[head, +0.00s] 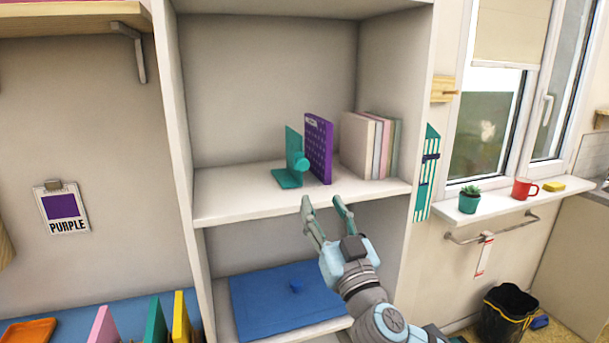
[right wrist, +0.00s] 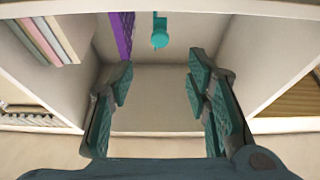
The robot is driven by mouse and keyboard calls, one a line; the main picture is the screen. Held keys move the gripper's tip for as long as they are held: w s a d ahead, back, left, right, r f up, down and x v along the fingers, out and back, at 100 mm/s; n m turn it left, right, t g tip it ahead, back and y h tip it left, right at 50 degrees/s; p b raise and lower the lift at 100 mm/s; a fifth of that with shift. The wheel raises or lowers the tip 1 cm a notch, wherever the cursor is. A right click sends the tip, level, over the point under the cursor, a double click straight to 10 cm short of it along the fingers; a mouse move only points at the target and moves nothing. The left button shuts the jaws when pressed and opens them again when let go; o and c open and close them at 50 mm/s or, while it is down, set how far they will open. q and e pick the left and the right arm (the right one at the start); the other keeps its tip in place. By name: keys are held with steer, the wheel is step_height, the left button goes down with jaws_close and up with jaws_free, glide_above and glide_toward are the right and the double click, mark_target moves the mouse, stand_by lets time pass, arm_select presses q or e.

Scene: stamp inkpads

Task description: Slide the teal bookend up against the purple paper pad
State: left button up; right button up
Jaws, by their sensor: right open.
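In the right wrist view the bookend's knob (right wrist: 160,39) and the pad (right wrist: 122,34) show apart at the top. My right gripper (head: 324,202) is open and empty in front of the shelf edge, below and right of the bookend. Its fingers (right wrist: 160,88) are spread in the right wrist view. My left gripper is not in view.
Several pale books (head: 368,145) stand right of the pad. The shelf left of the bookend is clear. Cabinet side walls bound the shelf. A blue board (head: 285,300) lies on the lower shelf. A windowsill (head: 500,208) at right holds a plant and a red mug.

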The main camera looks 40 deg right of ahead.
mark_target(304, 167)
steer(key=p+x, duration=0.3)
steer(key=x, duration=0.9)
steer(key=shift+f, duration=0.1)
steer(key=shift+d, duration=0.1)
jaws_close()
